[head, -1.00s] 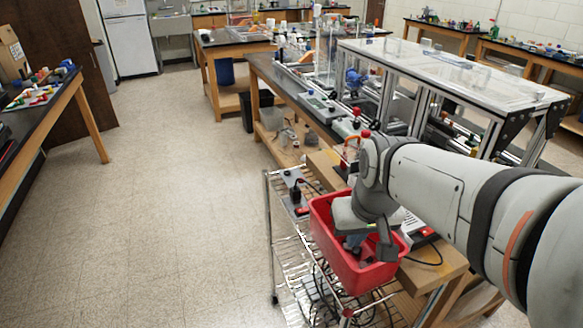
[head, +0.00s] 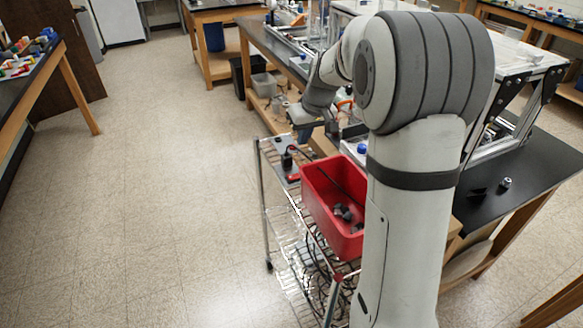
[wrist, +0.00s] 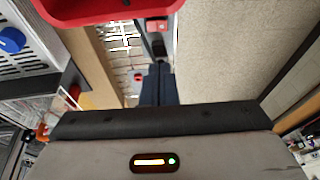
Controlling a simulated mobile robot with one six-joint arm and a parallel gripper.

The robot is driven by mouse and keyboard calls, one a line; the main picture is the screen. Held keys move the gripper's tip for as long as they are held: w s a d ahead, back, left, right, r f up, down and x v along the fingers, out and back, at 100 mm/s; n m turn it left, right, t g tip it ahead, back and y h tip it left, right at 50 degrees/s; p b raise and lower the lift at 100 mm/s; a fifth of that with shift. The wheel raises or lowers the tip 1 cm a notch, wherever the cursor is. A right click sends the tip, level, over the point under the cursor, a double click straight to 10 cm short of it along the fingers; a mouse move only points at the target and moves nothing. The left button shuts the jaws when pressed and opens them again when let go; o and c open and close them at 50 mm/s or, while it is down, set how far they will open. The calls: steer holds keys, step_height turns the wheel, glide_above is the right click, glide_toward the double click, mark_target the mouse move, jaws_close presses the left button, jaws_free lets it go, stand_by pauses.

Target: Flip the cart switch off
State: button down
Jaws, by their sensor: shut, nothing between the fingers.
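The cart (head: 268,208) is a chrome wire rack. On its top shelf, at the far left end, lies a grey plate with a black upright part (head: 287,161) and a small red switch (head: 293,178). In the wrist view the red switch (wrist: 157,25) shows at the top centre with a pale mark, and a black part (wrist: 158,47) lies nearer my fingers. Which way the switch is set cannot be told. My gripper (head: 333,130) is above and beyond the plate, to its right in the head view. Its dark fingers (wrist: 158,88) are shut and empty, apart from the switch.
A red bin (head: 318,205) with dark grey pieces stands on the cart beside the plate. Cables hang through the lower shelf. A wooden-edged bench (head: 270,120) with equipment runs behind. Open floor (head: 170,210) lies left of the cart.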

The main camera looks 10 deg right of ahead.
steer(key=shift+d, duration=0.1)
steer(key=p, duration=0.2)
glide_toward(290, 177)
steer(key=x, duration=0.2)
steer(key=w+x, duration=0.1)
steer(key=x, duration=0.2)
steer(key=shift+d, duration=0.15)
steer(key=shift+f, duration=0.7)
steer(key=shift+s, duration=0.1)
steer(key=shift+a+f+b, duration=0.4)
steer(key=shift+f+b, duration=0.15)
steer(key=shift+b, duration=0.35)
steer(key=shift+r, duration=0.3)
steer(key=shift+d, duration=0.1)
